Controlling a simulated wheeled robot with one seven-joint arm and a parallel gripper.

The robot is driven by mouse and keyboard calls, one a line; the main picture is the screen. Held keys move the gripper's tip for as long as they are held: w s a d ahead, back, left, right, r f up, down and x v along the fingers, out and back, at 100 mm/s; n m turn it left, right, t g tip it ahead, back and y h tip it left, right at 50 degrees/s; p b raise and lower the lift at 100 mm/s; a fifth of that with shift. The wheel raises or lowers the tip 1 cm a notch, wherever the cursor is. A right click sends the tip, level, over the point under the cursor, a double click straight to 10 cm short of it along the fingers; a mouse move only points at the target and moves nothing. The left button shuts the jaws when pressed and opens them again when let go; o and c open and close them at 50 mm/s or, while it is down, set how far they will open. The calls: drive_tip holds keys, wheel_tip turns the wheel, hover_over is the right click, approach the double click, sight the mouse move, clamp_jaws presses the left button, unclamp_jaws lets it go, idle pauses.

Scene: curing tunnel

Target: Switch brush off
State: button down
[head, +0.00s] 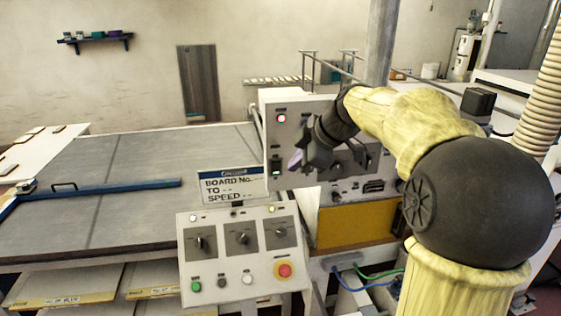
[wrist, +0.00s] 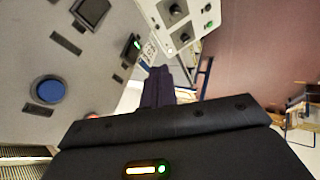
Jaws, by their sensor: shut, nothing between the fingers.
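An upright grey control panel (head: 270,128) stands at the centre of the head view. Low on it is a black rocker switch (head: 276,165) with a lit green part; the switch also shows in the wrist view (wrist: 131,46). The labels are too small to read, so I cannot tell which control is the brush's. My gripper (head: 296,160) is shut and empty, just right of this switch in the head view. In the wrist view its dark fingers (wrist: 157,86) point toward the panel's edge, below the switch. I cannot tell whether they touch the panel.
A sloped console (head: 240,254) below carries three rotary knobs, a green button (head: 196,286) and a red emergency stop (head: 284,270). A sign (head: 237,186) stands beside the upright panel. The wrist view shows a blue round button (wrist: 48,90). A wide grey table (head: 120,190) lies left.

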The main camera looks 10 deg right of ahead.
sight(281, 164)
drive_tip(key=w+f+p, duration=0.1)
drive_tip(key=w, duration=0.1)
drive_tip(key=w+a+f+p, duration=0.1)
drive_tip(key=w+p, duration=0.1)
drive_tip(key=w+a+f+p, duration=0.1)
drive_tip(key=w+f, duration=0.1)
drive_tip(key=shift+a+p, duration=0.25)
drive_tip(key=shift+p, duration=0.1)
drive_tip(key=shift+w+d+f, duration=0.1)
drive_tip(key=shift+w, duration=0.35)
drive_tip(key=shift+w+f, duration=0.1)
drive_tip(key=shift+w, duration=0.05)
